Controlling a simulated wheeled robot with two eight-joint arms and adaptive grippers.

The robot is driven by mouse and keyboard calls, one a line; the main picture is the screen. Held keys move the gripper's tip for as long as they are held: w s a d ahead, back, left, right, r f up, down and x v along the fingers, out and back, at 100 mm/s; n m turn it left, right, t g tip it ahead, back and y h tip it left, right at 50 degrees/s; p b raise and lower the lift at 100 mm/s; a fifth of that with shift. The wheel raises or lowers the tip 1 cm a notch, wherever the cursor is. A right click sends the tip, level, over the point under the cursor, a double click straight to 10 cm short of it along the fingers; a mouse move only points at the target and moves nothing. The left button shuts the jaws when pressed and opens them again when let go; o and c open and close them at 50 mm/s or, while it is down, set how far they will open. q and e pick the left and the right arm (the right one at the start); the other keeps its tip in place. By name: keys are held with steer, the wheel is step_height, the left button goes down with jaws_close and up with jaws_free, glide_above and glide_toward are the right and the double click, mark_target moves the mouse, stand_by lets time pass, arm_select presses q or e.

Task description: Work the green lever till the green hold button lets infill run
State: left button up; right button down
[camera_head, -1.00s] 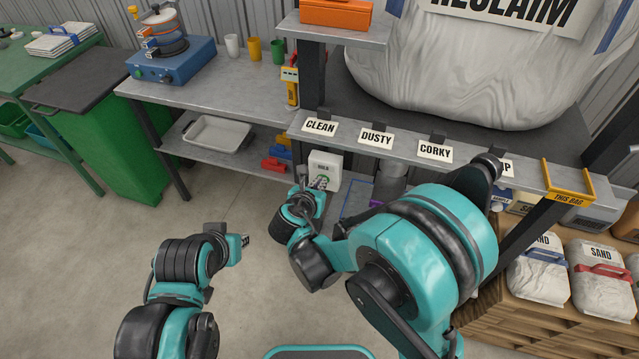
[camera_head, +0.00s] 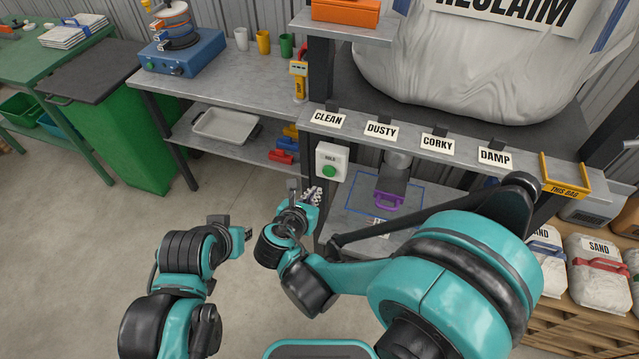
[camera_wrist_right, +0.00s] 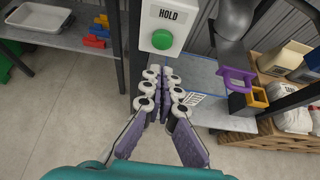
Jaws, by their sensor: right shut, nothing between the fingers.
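The button also shows in the right wrist view (camera_wrist_right: 162,39). My right gripper (camera_head: 313,193) is shut and empty, just below the box and apart from the button. In the right wrist view its fingertips (camera_wrist_right: 164,88) sit under the box. A purple handle (camera_head: 389,200) is on the grey spout (camera_head: 397,165) right of the box. I cannot make out a green lever. My left gripper (camera_head: 247,233) is away from the bench; its opening is unclear.
Labels CLEAN, DUSTY, CORKY and DAMP line the shelf edge (camera_head: 460,163) above. A blue outline (camera_head: 357,187) marks the lower shelf under the spout. Sand bags (camera_head: 597,262) stand at the right. The floor at left is clear.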

steer(key=shift+v, duration=1.1)
steer(key=shift+s, duration=0.1)
steer(key=s+d+r+m+g+y, duration=0.1)
steer(key=d+m+g, duration=0.1)
steer(key=d+m, duration=0.45)
steer(key=s+d+r+m+g, duration=0.1)
steer(key=s+d+m+g, duration=0.1)
steer(key=d+m, duration=0.45)
steer(key=s+d+r+m+y, duration=0.2)
steer(key=s+d+m, duration=0.5)
steer(key=m, duration=1.2)
steer(key=shift+s+r+y, duration=0.4)
steer(key=shift+s, duration=0.55)
